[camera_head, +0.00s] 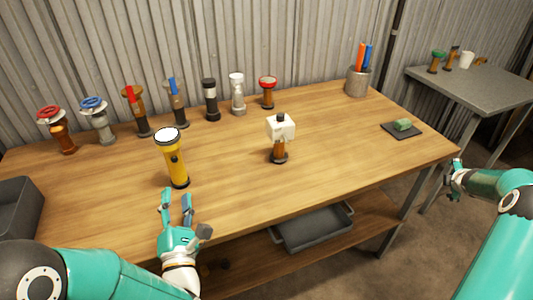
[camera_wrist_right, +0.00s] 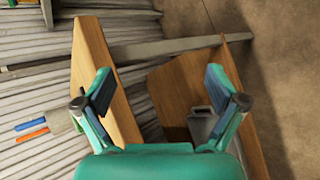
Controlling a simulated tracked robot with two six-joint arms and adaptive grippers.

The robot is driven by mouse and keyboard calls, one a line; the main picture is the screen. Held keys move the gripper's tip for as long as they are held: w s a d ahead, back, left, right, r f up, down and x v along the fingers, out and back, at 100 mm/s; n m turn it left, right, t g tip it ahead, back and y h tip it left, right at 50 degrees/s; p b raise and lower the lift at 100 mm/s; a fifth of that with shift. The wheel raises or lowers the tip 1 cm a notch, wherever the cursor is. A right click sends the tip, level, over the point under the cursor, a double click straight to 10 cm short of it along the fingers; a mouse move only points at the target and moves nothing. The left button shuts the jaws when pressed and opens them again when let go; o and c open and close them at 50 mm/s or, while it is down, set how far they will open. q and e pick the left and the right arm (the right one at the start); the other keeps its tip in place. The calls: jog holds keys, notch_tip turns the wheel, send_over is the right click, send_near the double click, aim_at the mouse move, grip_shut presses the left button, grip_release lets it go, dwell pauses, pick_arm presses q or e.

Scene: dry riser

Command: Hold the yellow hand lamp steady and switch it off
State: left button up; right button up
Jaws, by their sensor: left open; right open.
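The yellow hand lamp (camera_head: 178,168) stands upright on the wooden workbench, lens end up, with a white lens face and black bands. A small dark spot on its body may be the switch. My left gripper (camera_head: 176,200) is open and empty, just in front of the lamp's base at the bench's front edge, apart from it. My right gripper (camera_head: 453,180) is off to the right of the bench, away from the lamp. In the right wrist view the right gripper (camera_wrist_right: 160,90) is open with nothing between its fingers.
A brown fitting with a white block (camera_head: 281,128) stands right of the lamp. Several valves and fittings (camera_head: 135,108) line the back. A pen cup (camera_head: 357,82), a dark pad (camera_head: 388,129) with a green item, and a grey bin (camera_head: 16,208) sit at the sides. The bench's front middle is clear.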

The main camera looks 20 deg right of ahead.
jog(key=w+a+r+t+y, duration=0.1)
jog(key=w+a+r+t, duration=0.3)
jog(key=r, duration=0.5)
jog(key=w+a+r+t, duration=0.3)
jog(key=w+a+r, duration=0.2)
jog(key=r, duration=0.4)
jog(key=a+r+n+t+y, duration=0.2)
jog(key=a+r+t+y, duration=0.6)
jog(key=a+r, duration=0.9)
pick_arm(q)
jog(key=shift+s, duration=0.1)
jog(key=shift+w+f, duration=0.1)
jog(key=shift+w, duration=0.1)
jog(key=shift+s, duration=0.1)
pick_arm(e)
jog(key=m+g+y, duration=0.3)
jog(key=g+y, duration=0.6)
jog(key=y, duration=0.3)
send_near(179, 141)
jog(key=x, duration=1.3)
